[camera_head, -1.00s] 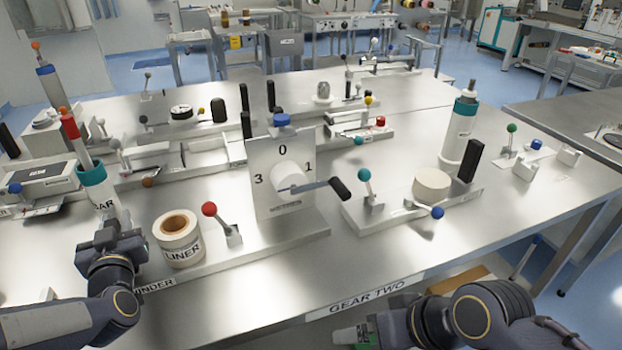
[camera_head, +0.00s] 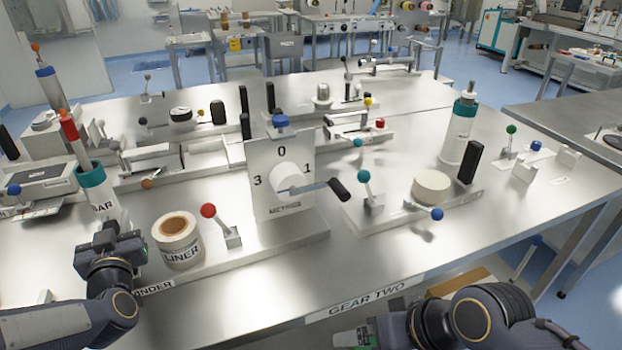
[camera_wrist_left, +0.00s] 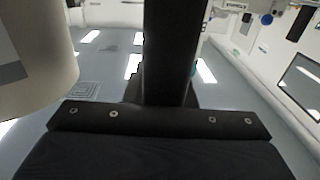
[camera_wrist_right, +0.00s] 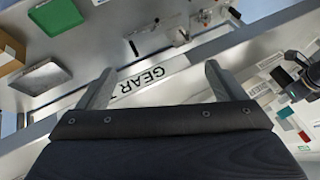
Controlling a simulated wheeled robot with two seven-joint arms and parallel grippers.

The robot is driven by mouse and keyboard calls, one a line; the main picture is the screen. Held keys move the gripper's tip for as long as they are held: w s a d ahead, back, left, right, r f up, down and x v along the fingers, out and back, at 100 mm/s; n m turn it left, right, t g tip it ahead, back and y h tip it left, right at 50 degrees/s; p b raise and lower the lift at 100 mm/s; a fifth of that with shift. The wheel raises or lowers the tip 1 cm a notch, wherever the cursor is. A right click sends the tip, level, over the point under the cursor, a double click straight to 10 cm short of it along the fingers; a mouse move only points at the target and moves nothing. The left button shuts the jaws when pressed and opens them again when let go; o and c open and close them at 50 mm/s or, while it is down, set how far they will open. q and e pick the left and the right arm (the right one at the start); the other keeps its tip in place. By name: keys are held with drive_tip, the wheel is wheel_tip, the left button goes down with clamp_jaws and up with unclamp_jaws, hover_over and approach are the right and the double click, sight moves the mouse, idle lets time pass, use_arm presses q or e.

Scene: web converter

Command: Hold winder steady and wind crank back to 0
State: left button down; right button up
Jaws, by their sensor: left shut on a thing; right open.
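The winder's white dial panel (camera_head: 263,185) stands upright on its base plate (camera_head: 215,258), with 0 at the top, 1 at the right and 3 at the left. Its crank (camera_head: 312,187) points right, just below the 1, and ends in a black knob (camera_head: 341,189). My left gripper (camera_head: 112,236) is at the left end of the winder base, shut on a dark upright part (camera_wrist_left: 172,50), which fills the middle of the left wrist view. My right gripper (camera_wrist_right: 155,80) is open and empty near the table's front edge, apart from the crank; its tip (camera_head: 352,339) shows low in the head view.
A liner roll (camera_head: 178,242) and a red-knobbed lever (camera_head: 220,225) stand on the winder base between my left gripper and the dial. The table front (camera_head: 450,262) is clear.

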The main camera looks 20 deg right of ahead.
drive_tip(key=shift+w, duration=0.1)
drive_tip(key=shift+c, duration=1.1)
drive_tip(key=w+r+m+t, duration=0.1)
drive_tip(key=w+a+r+m+t+y, duration=0.1)
drive_tip(key=m, duration=0.1)
drive_tip(key=w+r+m+t, duration=0.1)
drive_tip(key=w, duration=0.1)
drive_tip(key=shift+a+m+y, duration=0.2)
drive_tip(key=shift+m+y, duration=0.1)
drive_tip(key=c, duration=0.7)
drive_tip(key=w+r+m+t, duration=0.1)
drive_tip(key=m, duration=0.1)
drive_tip(key=w+r+m+t, duration=0.1)
drive_tip(key=m+t, duration=0.1)
drive_tip(key=w+r+m+t+y, duration=0.1)
drive_tip(key=w+r+m, duration=0.1)
drive_tip(key=shift+d+m, duration=0.2)
drive_tip(key=shift+m, duration=0.2)
drive_tip(key=shift+c, duration=0.3)
drive_tip(key=m+t+h, duration=0.5)
drive_tip(key=m, duration=1.5)
approach(346, 198)
drive_tip(key=w, duration=1.2)
drive_tip(key=shift+a+f, duration=0.15)
drive_tip(key=shift+a, duration=0.25)
clamp_jaws()
